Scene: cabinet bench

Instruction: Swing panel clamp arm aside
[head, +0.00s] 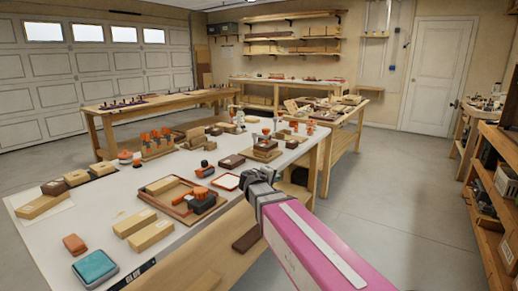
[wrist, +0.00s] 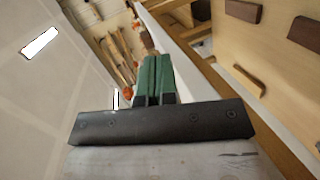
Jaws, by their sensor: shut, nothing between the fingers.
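My gripper (wrist: 153,62) shows in the wrist view as two green fingers lying side by side, shut with nothing between them. In the head view its grey body (head: 260,188) is at the right edge of the white bench top, at the end of my pink arm. I cannot tell for sure which thing is the panel clamp. A dark block with an orange part (head: 201,194) sits on a wooden tray (head: 160,187) left of my gripper, apart from it. A smaller orange and black piece (head: 205,169) stands just behind. No clamp arm shows clearly.
The white bench top (head: 105,215) holds wooden blocks (head: 150,235), a teal box (head: 95,267) and a rack of orange-topped pieces (head: 157,142). More small items crowd its far end. Open floor (head: 385,200) lies to the right, before a shelf unit (head: 490,215).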

